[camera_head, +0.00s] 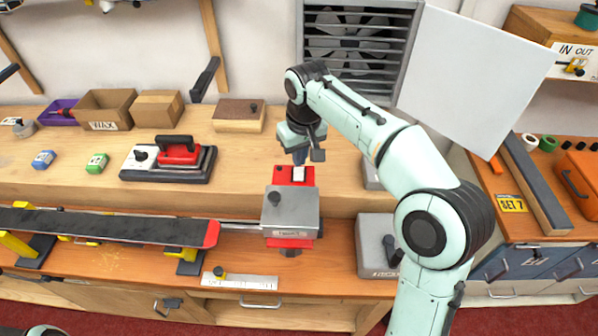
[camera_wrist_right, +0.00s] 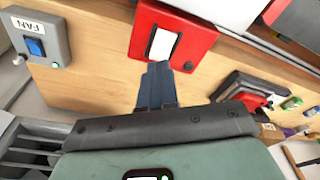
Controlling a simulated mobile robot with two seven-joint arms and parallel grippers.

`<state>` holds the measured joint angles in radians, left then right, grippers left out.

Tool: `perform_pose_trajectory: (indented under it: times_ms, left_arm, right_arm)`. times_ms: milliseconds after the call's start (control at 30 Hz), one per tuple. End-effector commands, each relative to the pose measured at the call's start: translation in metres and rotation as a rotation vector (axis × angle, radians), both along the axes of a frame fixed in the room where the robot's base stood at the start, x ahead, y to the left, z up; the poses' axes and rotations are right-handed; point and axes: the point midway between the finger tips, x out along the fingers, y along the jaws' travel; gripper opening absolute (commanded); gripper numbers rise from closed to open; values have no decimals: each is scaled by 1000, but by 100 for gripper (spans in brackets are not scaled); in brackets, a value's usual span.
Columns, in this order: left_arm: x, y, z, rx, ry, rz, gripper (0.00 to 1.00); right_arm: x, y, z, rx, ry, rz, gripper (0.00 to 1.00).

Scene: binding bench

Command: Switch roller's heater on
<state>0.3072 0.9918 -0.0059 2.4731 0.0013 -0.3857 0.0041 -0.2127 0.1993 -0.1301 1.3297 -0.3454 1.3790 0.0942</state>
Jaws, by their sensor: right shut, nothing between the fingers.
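A red switch box (camera_head: 308,178) with a pale rocker stands on the raised shelf, just behind a grey-topped roller unit (camera_head: 291,212) with a red lower part. In the right wrist view, the red box (camera_wrist_right: 199,38) shows a white rocker (camera_wrist_right: 163,45) on its face. My right gripper (camera_head: 299,160) is shut and empty, pointing down at the red box. In the right wrist view its fingertips (camera_wrist_right: 158,68) are at the near end of the rocker; I cannot tell whether they touch it. Whether the switch is on cannot be told. My left gripper is not in view.
A grey box marked FAN with a blue switch (camera_wrist_right: 36,47) is left of the red box in the right wrist view. A ski (camera_head: 110,226) lies along the bench to the roller unit. A white panel (camera_head: 470,75) rises behind my right arm.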

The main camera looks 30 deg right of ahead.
Motion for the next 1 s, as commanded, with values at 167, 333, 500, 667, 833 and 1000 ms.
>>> perform_pose_trajectory:
  times_ms: [167, 333, 500, 667, 833, 1000]
  left_arm:
    - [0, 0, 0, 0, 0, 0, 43]
    - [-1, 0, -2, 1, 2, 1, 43]
    - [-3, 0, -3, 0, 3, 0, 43]
    - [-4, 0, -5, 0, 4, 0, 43]
    - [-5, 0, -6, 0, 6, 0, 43]
    - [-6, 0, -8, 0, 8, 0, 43]
  right_arm:
    - [0, 0, 0, 0, 0, 0, 0]
    - [0, 0, -3, 0, 1, 0, 0]
    - [0, 0, -5, 0, 1, 0, 0]
    - [0, 0, -8, 0, 1, 0, 0]
    - [0, 0, -10, 0, 2, 0, 0]
    - [0, 0, -13, 0, 2, 0, 0]
